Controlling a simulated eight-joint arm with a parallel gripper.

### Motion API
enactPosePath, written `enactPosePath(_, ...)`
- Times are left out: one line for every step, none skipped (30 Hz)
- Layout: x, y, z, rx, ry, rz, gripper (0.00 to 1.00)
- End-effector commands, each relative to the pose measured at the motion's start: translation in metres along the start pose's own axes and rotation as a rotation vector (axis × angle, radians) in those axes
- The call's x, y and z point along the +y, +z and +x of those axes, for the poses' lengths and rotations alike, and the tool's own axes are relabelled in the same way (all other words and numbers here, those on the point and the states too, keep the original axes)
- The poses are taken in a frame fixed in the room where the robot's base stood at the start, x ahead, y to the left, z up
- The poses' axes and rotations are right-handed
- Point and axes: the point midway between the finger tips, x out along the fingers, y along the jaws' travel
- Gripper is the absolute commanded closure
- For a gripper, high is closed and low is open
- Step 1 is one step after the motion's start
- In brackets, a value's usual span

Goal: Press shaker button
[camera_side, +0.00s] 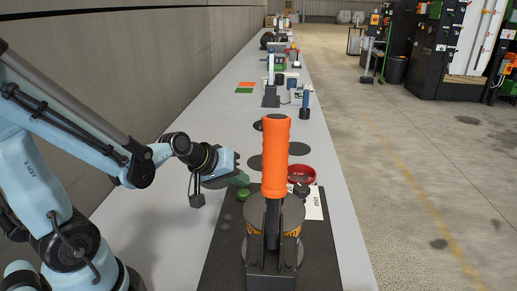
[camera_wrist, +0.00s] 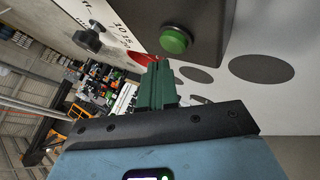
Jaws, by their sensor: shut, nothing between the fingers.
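The green round button (camera_wrist: 175,39) sits on a dark base plate in the wrist view, just beyond my fingertips. In the side view the button (camera_side: 243,194) is on the left part of the black base plate (camera_side: 222,245), behind the orange-handled device (camera_side: 275,150). My gripper (camera_side: 240,178) is close to the button, slightly behind it in the side view. Its dark green fingers (camera_wrist: 155,72) are shut and empty in the wrist view. They appear apart from the button, though the exact gap cannot be told.
A black knob (camera_wrist: 90,38) and a white printed label (camera_wrist: 122,35) are beside the button. A red dish (camera_side: 301,175) lies behind the device. The tall orange handle stands right of my gripper. Flat dark discs (camera_side: 262,163) lie on the long grey bench (camera_side: 175,240).

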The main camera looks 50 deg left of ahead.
Motion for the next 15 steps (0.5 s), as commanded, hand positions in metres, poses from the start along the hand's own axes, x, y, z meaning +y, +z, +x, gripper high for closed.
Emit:
enactPosePath(0.0,0.0,0.0,0.0,0.0,0.0,1.0)
enactPosePath(0.0,0.0,0.0,0.0,0.0,0.0,1.0)
enactPosePath(0.0,0.0,0.0,0.0,0.0,0.0,1.0)
enactPosePath(0.0,0.0,0.0,0.0,0.0,0.0,1.0)
enactPosePath(0.0,0.0,0.0,0.0,0.0,0.0,1.0)
enactPosePath(0.0,0.0,0.0,0.0,0.0,0.0,1.0)
enactPosePath(-0.0001,0.0001,0.0001,0.0,0.0,0.0,1.0)
enactPosePath(-0.0002,0.0002,0.0003,0.0,0.0,0.0,1.0)
enactPosePath(-0.0004,0.0004,0.0007,0.0,0.0,0.0,1.0)
enactPosePath(-0.0007,0.0006,0.0012,0.0,0.0,0.0,1.0)
enactPosePath(-0.0011,0.001,0.0018,0.0,0.0,0.0,1.0)
enactPosePath(-0.0017,0.0017,0.0027,0.0,0.0,0.0,1.0)
enactPosePath(-0.0023,0.0022,0.0034,0.0,0.0,0.0,1.0)
enactPosePath(-0.0027,0.0027,0.0041,0.0,0.0,0.0,1.0)
enactPosePath(-0.0034,0.0034,0.0051,0.0,0.0,0.0,1.0)
